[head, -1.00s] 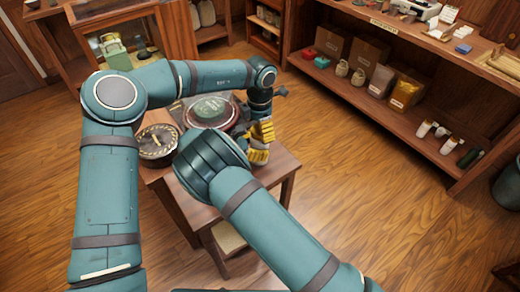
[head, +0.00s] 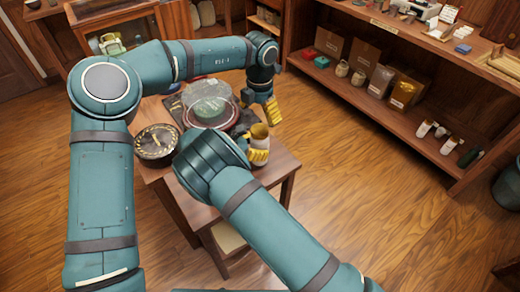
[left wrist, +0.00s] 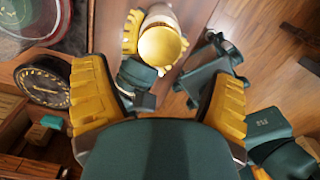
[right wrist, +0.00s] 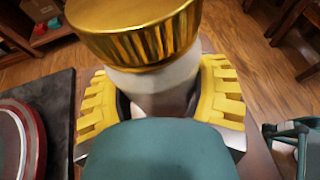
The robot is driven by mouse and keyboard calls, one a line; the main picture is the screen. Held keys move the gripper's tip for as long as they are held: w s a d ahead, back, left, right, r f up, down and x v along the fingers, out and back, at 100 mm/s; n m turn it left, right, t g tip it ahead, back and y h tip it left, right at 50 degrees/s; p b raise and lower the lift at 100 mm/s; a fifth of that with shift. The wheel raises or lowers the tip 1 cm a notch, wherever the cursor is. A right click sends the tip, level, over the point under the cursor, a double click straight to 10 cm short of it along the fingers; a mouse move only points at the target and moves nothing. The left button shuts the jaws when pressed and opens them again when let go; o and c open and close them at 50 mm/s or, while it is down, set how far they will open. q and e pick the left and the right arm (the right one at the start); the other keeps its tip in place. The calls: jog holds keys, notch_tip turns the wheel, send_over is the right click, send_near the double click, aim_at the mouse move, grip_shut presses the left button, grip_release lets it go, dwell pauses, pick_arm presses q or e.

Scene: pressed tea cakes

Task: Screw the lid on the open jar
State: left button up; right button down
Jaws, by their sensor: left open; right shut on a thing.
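A pale jar (right wrist: 160,90) stands upright at the right side of the small table, also visible in the head view (head: 261,131). A shiny gold lid (right wrist: 135,25) sits on its top; the left wrist view shows the lid (left wrist: 163,46) from above. How tightly it is turned cannot be told. My right gripper (right wrist: 158,85) is shut around the jar's body, below the lid; its yellow fingers show in the head view. My left gripper (head: 267,108) is open and empty, raised above and beyond the jar, apart from the lid. Its spread fingers show in the left wrist view (left wrist: 160,80).
On the small table (head: 212,200), a clear dome (head: 208,92) covers a round green item left of the jar. A dark round dial-like object (head: 156,142) sits at the table's left. Shelves (head: 400,100) with goods stand at the right. Floor right of the table is clear.

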aim_at(259, 129)
pick_arm(q)
jog(key=shift+r+n, duration=0.65)
jog(key=shift+n, duration=0.55)
jog(key=shift+f, duration=4.05)
jog(key=shift+c, duration=0.4)
jog(key=c, duration=1.2)
jog(key=o, duration=1.3)
jog(key=shift+r, duration=0.1)
